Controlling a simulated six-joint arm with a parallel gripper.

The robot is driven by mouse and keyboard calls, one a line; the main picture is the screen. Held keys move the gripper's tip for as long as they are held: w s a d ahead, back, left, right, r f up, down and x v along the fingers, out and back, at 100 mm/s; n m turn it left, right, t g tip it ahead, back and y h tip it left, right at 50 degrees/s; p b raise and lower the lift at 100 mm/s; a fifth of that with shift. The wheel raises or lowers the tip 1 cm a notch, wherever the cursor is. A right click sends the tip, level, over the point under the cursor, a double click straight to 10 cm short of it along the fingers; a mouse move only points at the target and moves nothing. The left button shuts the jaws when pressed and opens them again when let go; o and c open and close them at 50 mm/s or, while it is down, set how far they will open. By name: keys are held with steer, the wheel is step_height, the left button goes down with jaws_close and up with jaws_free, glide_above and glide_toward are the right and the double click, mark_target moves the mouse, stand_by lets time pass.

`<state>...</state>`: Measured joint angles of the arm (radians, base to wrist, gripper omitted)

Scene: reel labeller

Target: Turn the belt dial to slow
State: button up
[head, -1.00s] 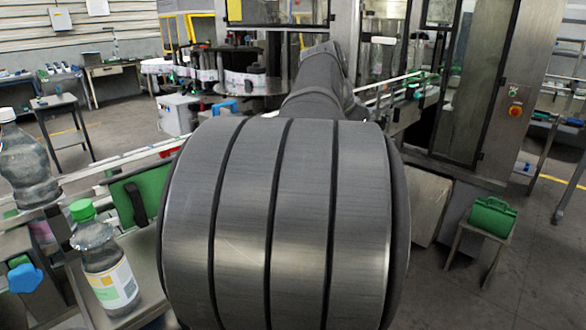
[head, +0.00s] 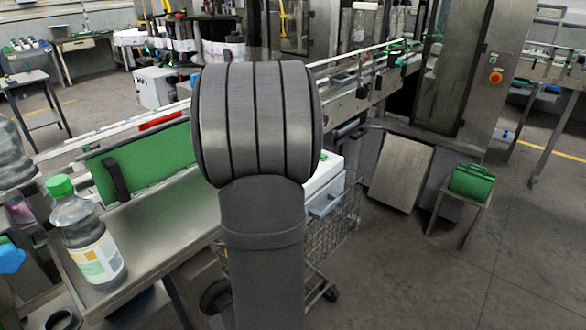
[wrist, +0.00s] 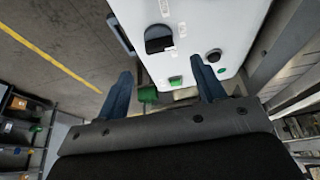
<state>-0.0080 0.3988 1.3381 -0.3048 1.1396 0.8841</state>
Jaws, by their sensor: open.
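A white control box (wrist: 195,25) fills the upper middle of the wrist view. On its face are a black round knob with a grey rim (wrist: 213,56), a larger dark fitting (wrist: 159,40) with small labels around it, and a green button (wrist: 176,80). Which control is the belt dial, and its setting, I cannot tell. My gripper (wrist: 161,66) is open and empty, its two blue-grey fingers apart. The right finger overlaps the box's lower edge in the picture; I see no clear contact. In the head view the white box (head: 327,176) is partly behind my arm, which hides the gripper.
A wire cart (head: 335,225) stands below the white box. At left, a capped bottle (head: 92,245) stands on a metal bench (head: 165,225) beside a green panel (head: 145,158). A conveyor (head: 365,85) runs behind.

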steer(key=x, duration=0.7)
steer(key=c, duration=1)
